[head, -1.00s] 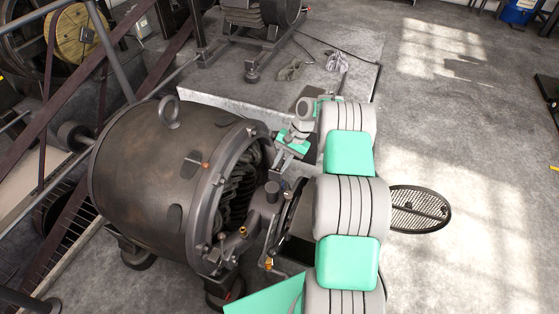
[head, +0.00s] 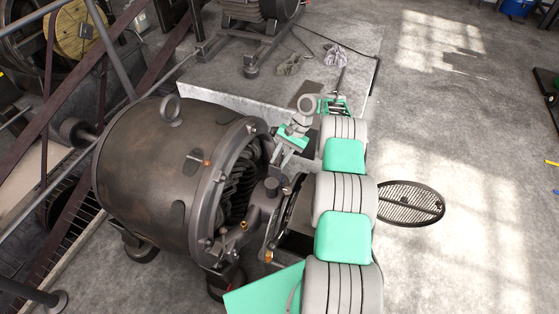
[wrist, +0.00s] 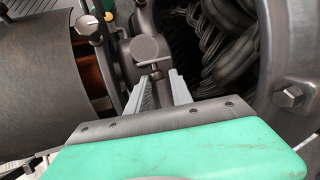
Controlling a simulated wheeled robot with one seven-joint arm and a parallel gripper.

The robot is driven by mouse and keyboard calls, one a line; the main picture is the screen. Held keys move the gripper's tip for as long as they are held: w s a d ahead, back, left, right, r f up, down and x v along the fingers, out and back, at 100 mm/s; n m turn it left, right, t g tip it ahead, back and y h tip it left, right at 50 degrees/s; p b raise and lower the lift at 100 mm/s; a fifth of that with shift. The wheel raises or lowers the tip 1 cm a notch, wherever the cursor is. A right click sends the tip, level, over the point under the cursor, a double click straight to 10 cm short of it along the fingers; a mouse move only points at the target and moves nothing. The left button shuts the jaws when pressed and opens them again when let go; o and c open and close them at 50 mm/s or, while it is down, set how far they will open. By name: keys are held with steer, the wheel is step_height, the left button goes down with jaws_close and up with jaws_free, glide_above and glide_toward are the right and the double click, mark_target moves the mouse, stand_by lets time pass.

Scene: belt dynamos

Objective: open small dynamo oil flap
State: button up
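The small dynamo (head: 150,165) is a dark, rust-stained drum with an open right end showing coils. A bearing housing (head: 268,196) stands in front of that end. In the wrist view, a squarish grey flap (wrist: 149,48) sits on top of the bearing, with a small knob or pin below its near edge. My gripper (wrist: 160,76) has its two pale fingers apart, pointing at the flap's near edge, with nothing held between them. Contact with the flap cannot be told. In the head view my gripper (head: 280,155) is above and beside the bearing; its fingertips are unclear.
A brown cylinder (wrist: 42,85) is close on the left and the dynamo's bolted rim (wrist: 280,75) close on the right. A round grated cover (head: 410,203) lies right of my arm. Open floor (head: 480,140) is at the right.

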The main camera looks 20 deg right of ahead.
steer(key=shift+o, duration=1.4)
steer(key=shift+s+d+f, duration=0.1)
steer(key=s+a+r, duration=0.3)
steer(key=s+r, duration=1)
steer(key=shift+s+b, duration=0.35)
steer(key=shift+b, duration=0.05)
steer(key=shift+a, duration=0.1)
